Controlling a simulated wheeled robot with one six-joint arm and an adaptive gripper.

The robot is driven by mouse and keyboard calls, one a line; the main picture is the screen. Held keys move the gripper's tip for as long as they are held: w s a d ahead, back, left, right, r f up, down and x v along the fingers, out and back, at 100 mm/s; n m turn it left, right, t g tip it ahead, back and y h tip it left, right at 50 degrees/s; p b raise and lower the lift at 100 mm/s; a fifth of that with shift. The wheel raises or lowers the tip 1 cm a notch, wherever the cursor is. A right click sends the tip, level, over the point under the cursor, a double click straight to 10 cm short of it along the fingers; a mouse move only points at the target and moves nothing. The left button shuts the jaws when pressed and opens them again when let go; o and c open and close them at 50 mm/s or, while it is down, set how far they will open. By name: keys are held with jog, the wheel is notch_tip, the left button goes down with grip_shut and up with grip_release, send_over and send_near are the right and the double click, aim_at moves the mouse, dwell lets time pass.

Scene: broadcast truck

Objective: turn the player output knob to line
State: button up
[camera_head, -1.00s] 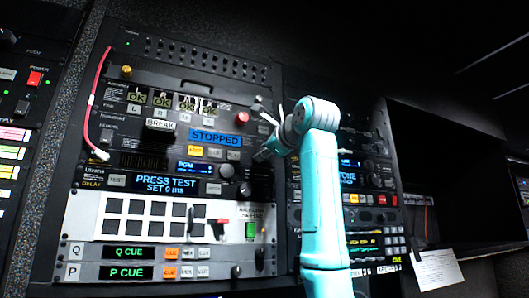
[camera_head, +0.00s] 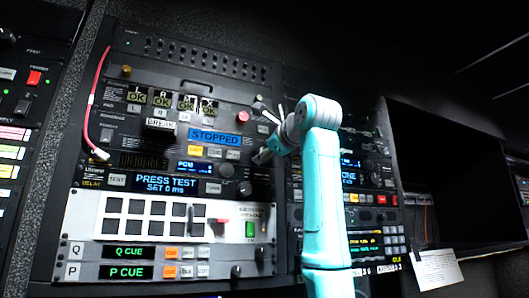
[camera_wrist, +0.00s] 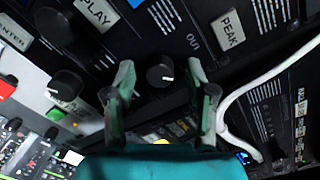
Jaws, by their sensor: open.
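A small dark round knob (camera_wrist: 160,72) with a white pointer mark sits beside the printed word OUT in the wrist view. My gripper (camera_wrist: 162,88) is open, with one finger on each side of this knob in the picture. I cannot tell whether the fingers touch it. In the head view my gripper (camera_head: 262,157) is at the right edge of the player panel with the blue STOPPED display (camera_head: 214,139). Line markings cannot be read.
A white cable (camera_wrist: 245,88) runs close to the right finger. Another dark knob (camera_wrist: 67,85) lies to the left, with the PLAY button (camera_wrist: 96,12) and PEAK button (camera_wrist: 229,30) above.

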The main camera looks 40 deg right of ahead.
jog(key=v, duration=1.1)
jog(key=shift+s, duration=0.15)
